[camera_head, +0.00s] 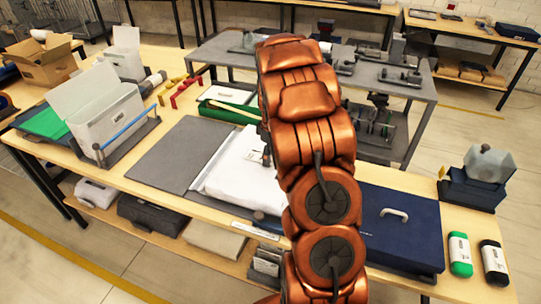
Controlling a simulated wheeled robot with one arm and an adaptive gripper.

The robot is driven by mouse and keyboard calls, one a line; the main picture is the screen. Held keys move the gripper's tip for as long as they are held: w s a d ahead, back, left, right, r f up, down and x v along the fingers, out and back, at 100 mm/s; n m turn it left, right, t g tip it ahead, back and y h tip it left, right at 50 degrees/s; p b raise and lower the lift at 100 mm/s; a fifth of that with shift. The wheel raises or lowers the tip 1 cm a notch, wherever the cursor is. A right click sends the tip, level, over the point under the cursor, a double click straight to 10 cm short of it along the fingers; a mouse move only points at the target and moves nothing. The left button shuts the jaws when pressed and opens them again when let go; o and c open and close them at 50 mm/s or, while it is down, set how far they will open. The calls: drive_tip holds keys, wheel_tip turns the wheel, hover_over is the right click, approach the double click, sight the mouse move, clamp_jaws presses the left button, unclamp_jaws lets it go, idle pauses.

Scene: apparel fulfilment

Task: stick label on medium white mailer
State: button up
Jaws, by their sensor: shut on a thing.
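A white mailer (230,182) lies flat on the table, partly over a grey mat (178,153). My copper-coloured arm hides its right part. A small dark piece of my gripper (266,146) shows at the arm's left edge, above the mailer; the rest is hidden behind the arm. A small white label (252,156) with dark print shows beside this piece, and the gripper is shut on it. Whether the label touches the mailer cannot be told from this view.
A white bin (108,118) in a grey stand is at left, with red and yellow pieces (178,90) behind. A green tray (227,108) lies behind the mailer. A dark blue case (402,228) and green and black bottles (460,254) are at right.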

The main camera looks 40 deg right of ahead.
drive_tip(key=o, duration=0.7)
drive_tip(key=shift+o, duration=0.7)
drive_tip(key=shift+o, duration=0.5)
drive_tip(key=shift+r, duration=0.2)
wheel_tip(320, 180, up, 9)
drive_tip(key=shift+f, duration=0.2)
idle(0.6)
